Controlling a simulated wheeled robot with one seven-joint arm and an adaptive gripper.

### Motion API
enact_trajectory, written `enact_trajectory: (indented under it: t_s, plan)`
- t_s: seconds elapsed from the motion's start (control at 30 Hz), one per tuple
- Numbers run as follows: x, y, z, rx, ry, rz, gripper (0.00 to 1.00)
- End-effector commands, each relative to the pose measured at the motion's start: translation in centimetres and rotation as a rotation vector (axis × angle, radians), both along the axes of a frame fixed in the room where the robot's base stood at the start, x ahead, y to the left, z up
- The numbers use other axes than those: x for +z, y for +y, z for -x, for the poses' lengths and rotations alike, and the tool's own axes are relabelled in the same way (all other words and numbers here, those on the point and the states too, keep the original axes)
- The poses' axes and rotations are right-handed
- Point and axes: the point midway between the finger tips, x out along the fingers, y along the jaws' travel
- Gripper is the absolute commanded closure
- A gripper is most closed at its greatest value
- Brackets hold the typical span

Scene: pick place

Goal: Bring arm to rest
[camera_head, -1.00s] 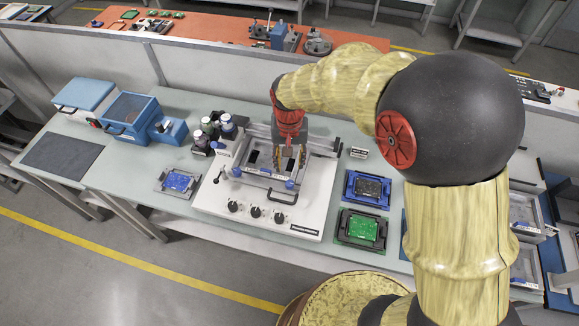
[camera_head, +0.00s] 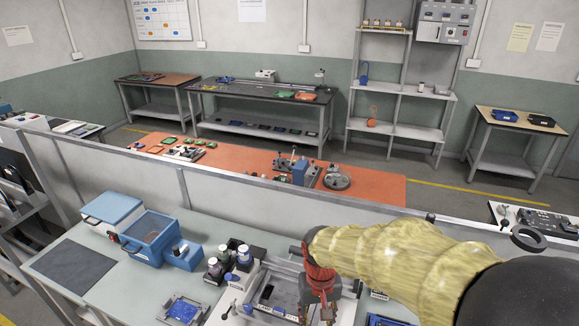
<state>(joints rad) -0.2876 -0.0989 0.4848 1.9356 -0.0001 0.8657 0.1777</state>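My arm reaches in from the lower right, with pale yellow sleeves and a dark joint. My gripper (camera_head: 318,310), below a red wrist, points down over the white machine with a metal frame (camera_head: 268,292) at the bottom of the picture. Its fingertips are small and near the lower edge, so I cannot tell whether they are open or shut, or hold anything. The front of the machine is cut off by the picture's edge.
A blue bin (camera_head: 148,236), a bottle rack (camera_head: 228,262), a dark mat (camera_head: 70,268) and a blue board in a tray (camera_head: 182,310) are on the bench left of my gripper. A grey partition (camera_head: 230,200) runs behind it. An orange table (camera_head: 375,187) stands beyond.

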Motion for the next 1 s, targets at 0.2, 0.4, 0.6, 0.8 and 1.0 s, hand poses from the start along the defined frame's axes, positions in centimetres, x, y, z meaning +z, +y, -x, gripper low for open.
enact_trajectory:
  t_s: [0.2, 0.4, 0.6, 0.8, 1.0]
  plan:
    - [4.0, -3.6, 4.4, 0.039, -0.094, -0.024, 0.60]
    - [6.9, -7.1, 9.0, 0.030, -0.233, -0.039, 0.60]
    - [8.8, -9.9, 12.6, -0.034, -0.396, -0.044, 0.60]
    - [10.8, -11.4, 13.5, -0.087, -0.521, -0.041, 0.60]
    - [10.9, -11.9, 13.6, -0.106, -0.536, -0.037, 0.60]
